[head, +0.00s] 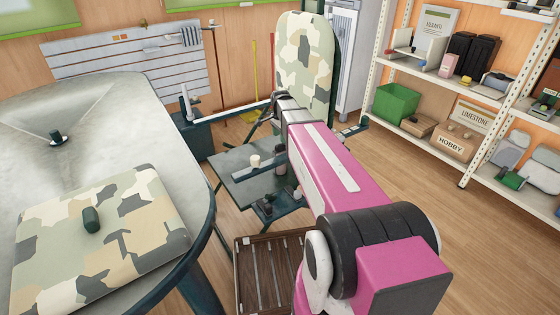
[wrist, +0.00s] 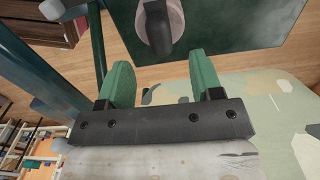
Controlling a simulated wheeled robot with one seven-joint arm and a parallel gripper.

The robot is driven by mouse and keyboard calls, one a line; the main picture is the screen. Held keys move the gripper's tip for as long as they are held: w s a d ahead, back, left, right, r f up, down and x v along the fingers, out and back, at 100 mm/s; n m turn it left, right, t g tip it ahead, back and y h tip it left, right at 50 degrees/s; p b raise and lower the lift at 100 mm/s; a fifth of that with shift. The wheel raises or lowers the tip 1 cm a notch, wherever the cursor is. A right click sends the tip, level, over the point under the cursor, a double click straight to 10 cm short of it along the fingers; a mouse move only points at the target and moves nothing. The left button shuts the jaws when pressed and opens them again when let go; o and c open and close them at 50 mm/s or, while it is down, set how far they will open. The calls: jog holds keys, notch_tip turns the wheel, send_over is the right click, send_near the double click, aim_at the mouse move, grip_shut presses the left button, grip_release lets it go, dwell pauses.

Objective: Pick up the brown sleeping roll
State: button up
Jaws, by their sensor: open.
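I cannot pick out a brown sleeping roll for certain in either view. In the wrist view, my gripper (wrist: 160,78) has its two green fingers wide apart with nothing between them. Beyond the fingertips, a pale rounded object with a dark grey part (wrist: 157,28) stands on a dark green tabletop (wrist: 235,25). I cannot tell what that object is. In the head view, my pink arm reaches away toward the camouflage chair back and hides my fingers.
A small dark green table (head: 232,162) holds a pale cup (head: 255,161) and dark items. A camouflage chair back (head: 305,60) stands behind my arm. A brown slatted crate (head: 243,265) is on the floor. White shelving (head: 400,70) stands at the right, with clear floor before it.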

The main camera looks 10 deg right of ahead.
aim_at(280, 144)
jog(key=shift+a+f, duration=0.1)
jog(key=shift+f, duration=2.8)
jog(key=shift+c, duration=0.3)
grip_shut()
